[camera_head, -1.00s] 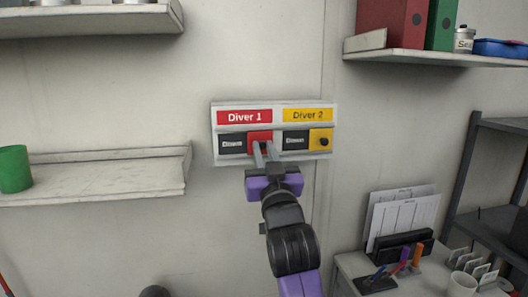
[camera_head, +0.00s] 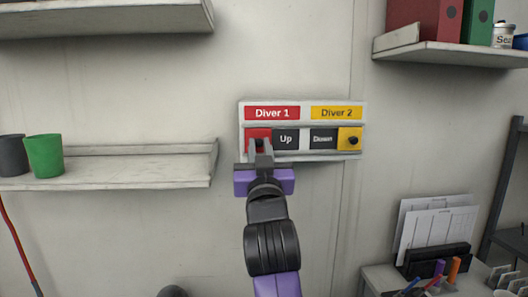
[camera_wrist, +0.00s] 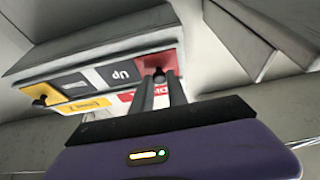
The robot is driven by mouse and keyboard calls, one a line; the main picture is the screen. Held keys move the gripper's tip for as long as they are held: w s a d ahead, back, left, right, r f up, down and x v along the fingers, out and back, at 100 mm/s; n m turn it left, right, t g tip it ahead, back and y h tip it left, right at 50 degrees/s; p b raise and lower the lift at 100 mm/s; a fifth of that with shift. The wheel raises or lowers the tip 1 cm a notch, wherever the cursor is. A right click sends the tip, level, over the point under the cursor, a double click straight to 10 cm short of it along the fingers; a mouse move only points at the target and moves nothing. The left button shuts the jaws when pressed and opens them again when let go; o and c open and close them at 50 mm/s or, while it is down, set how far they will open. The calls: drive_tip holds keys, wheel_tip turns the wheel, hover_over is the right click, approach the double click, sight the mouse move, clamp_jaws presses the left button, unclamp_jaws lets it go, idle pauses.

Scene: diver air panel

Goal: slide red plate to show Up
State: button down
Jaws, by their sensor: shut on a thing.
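The white air panel (camera_head: 302,155) hangs on the wall with a red "Diver 1" label and a yellow "Diver 2" label. The red plate (camera_head: 250,133) is at the left end of the Diver 1 slot, and "Up" (camera_head: 286,139) shows to its right. My gripper (camera_head: 260,145) is in front of the red plate, its fingers shut on the dark knob (camera_wrist: 159,75) of that plate. The fingers partly hide the knob and plate. The yellow plate (camera_head: 350,139) is at the right of the Diver 2 slot, with "Down" showing beside it.
A shelf (camera_head: 120,170) with a green cup (camera_head: 44,156) and a dark cup (camera_head: 12,156) is left of the panel. An upper right shelf (camera_head: 455,52) holds binders. A desk with papers (camera_head: 435,228) is at lower right. The wall around the panel is clear.

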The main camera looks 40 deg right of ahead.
drive_tip(key=c, duration=1.3)
unclamp_jaws()
drive_tip(key=shift+w+a, duration=0.2)
drive_tip(key=shift+a, duration=0.05)
drive_tip(key=shift+s, duration=0.1)
drive_tip(key=b+v, duration=0.2)
drive_tip(key=v, duration=0.5)
drive_tip(key=shift+s+a+f, duration=0.15)
drive_tip(key=shift+s, duration=0.1)
